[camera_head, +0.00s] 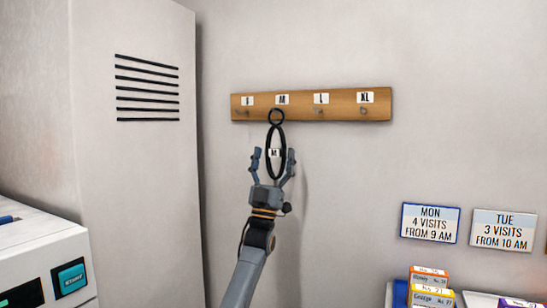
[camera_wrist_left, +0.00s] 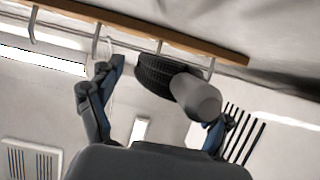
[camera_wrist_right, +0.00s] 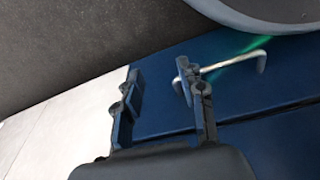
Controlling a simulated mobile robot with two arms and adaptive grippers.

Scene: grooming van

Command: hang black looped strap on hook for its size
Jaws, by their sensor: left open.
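The black looped strap (camera_head: 269,140) hangs upright against the wall, its tag reading M. Its small top ring lies at the hook below the M label (camera_head: 282,99) on the wooden hook rail (camera_head: 350,105); whether the hook passes through the ring is too small to tell. My left gripper (camera_head: 273,161) is open, its fingers apart on either side of the strap's lower loop. In the left wrist view the black ribbed strap (camera_wrist_left: 155,72) shows between the spread fingers, under the rail. My right gripper (camera_wrist_right: 165,98) is open, seen only in its wrist view.
The rail also has hooks labelled S (camera_head: 247,101), L (camera_head: 321,99) and XL (camera_head: 366,97). A tall pale cabinet (camera_head: 140,180) stands left. Wall signs (camera_head: 430,223) and small boxes (camera_head: 430,290) are at lower right. A metal handle (camera_wrist_right: 235,62) on a blue front is beside my right gripper.

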